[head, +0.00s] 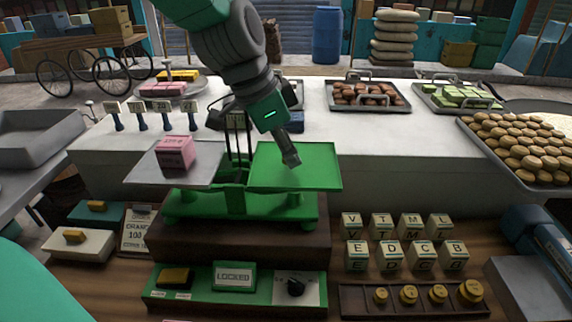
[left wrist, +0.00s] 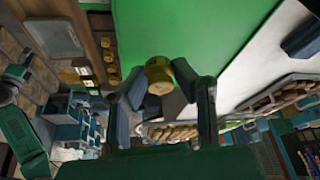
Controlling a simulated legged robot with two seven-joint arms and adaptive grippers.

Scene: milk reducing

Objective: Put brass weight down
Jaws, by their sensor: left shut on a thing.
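My left gripper (head: 290,155) comes down over the green pan (head: 320,168) on the right side of the balance scale (head: 240,203). In the left wrist view, its two fingers are shut on a brass weight (left wrist: 159,76), with the green pan (left wrist: 190,35) close beyond it. The head view does not show the held weight clearly, and I cannot tell whether it touches the pan. The grey left pan (head: 150,168) carries a pink block (head: 175,152). My right gripper is not seen.
A dark rack (head: 420,305) with several brass weights (head: 408,294) lies at the front right, below lettered cubes (head: 402,255). A green panel (head: 232,276) reading LOCKED stands in front of the scale. Food trays (head: 368,105) fill the counter behind.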

